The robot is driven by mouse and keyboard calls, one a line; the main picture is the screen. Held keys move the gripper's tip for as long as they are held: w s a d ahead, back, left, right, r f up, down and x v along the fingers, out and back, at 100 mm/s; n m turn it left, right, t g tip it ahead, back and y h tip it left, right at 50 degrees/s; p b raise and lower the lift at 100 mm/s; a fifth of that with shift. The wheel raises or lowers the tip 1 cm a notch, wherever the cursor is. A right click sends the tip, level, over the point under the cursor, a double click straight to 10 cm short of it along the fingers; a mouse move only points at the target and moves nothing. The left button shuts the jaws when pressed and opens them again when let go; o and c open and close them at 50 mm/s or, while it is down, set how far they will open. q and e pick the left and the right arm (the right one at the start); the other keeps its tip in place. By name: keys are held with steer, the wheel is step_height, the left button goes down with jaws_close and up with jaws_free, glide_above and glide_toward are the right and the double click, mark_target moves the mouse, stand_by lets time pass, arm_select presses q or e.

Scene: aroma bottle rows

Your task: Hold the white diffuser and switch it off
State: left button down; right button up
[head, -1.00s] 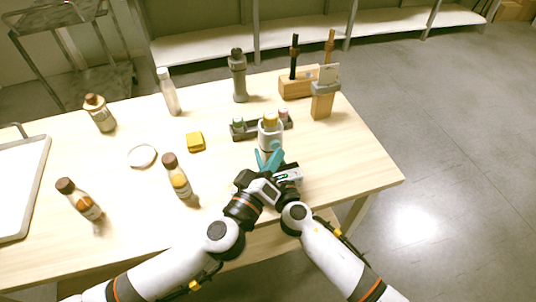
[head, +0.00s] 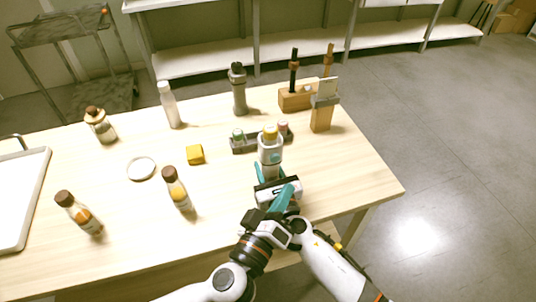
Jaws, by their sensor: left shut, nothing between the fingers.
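The white diffuser (head: 270,147), with a yellow-brown top, stands upright near the front right of the table. My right gripper (head: 269,173) reaches it from the front, its teal fingers on both sides of the diffuser's lower part, seemingly closed on it. Contact is partly hidden by the gripper body. My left gripper (head: 287,187) is shut and empty, its teal fingers in front of the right gripper's body, below the diffuser in the picture. No switch on the diffuser can be made out.
Behind the diffuser is a dark rack (head: 245,144) with small bottles. A wooden block holder (head: 322,118) and a grey bottle (head: 238,92) stand farther back. A yellow box (head: 195,154), a white ring (head: 141,168) and several brown-capped bottles are to the left, with a tray (head: 37,190).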

steer(key=o, duration=1.1)
steer(key=shift+o, duration=0.2)
